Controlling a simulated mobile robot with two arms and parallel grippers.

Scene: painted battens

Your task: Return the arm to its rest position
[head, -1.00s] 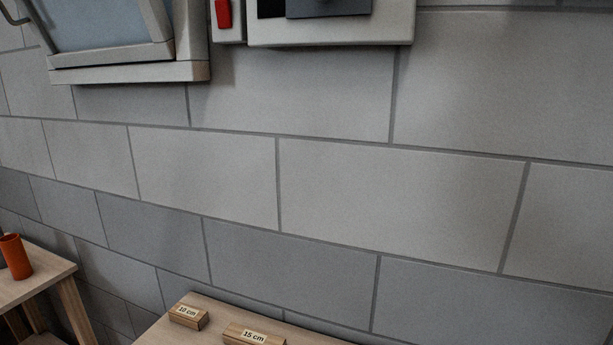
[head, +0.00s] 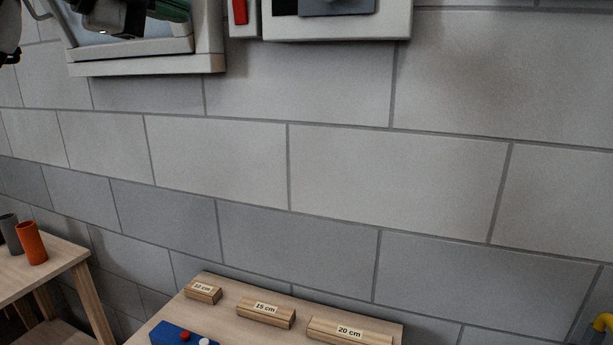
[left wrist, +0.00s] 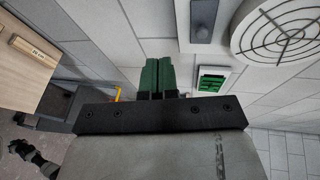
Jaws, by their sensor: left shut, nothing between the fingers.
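My left gripper (left wrist: 157,66) shows in the left wrist view with its two dark green fingers together and nothing between them. It is in the air in front of the grey block wall, clear of the benches. In the head view, dark and green parts show at the top left, over or in the pane of a light-framed window or mirror (head: 150,64); I cannot tell how much is reflection. A dark part of mine cuts the upper left corner. My right gripper is not in view.
A wooden bench (head: 215,312) bears labelled battens, including 15 cm (head: 265,312) and 20 cm (head: 348,331), and a blue item (head: 172,334). Orange (head: 31,243) and grey cups stand on another bench. A round vent (left wrist: 284,28) and a green sign (left wrist: 213,82) are on the wall.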

